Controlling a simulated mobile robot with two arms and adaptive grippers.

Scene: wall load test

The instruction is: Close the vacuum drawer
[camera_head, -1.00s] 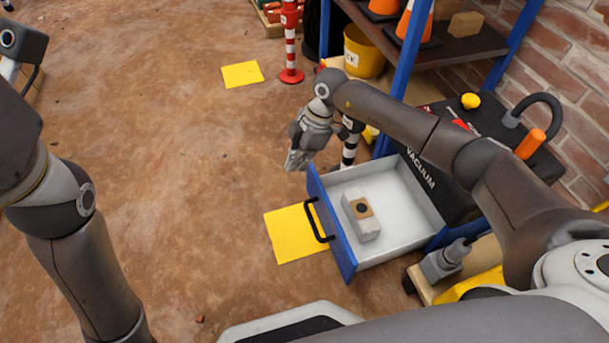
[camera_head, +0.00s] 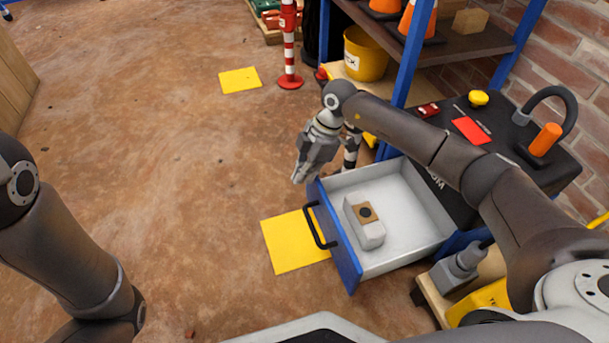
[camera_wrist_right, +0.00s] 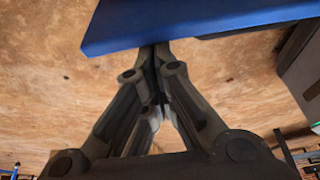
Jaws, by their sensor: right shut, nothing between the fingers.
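The vacuum drawer (camera_head: 345,250) stands open, with a blue front, pale inside walls and a black handle (camera_head: 316,228). A grey block with a tan patch and black dot (camera_head: 370,232) lies inside it. My right gripper (camera_head: 299,178) is shut and empty, near the far corner of the drawer front. In the right wrist view its fingertips (camera_wrist_right: 155,50) are together by the lower edge of a blue panel (camera_wrist_right: 200,25); I cannot tell whether they touch it. My left arm shows at the left, but its gripper is out of the frame.
The black vacuum unit (camera_head: 500,135) with a hose and orange part is right of the drawer. A blue-framed shelf (camera_head: 405,65) with a yellow bucket (camera_head: 366,55) stands behind.

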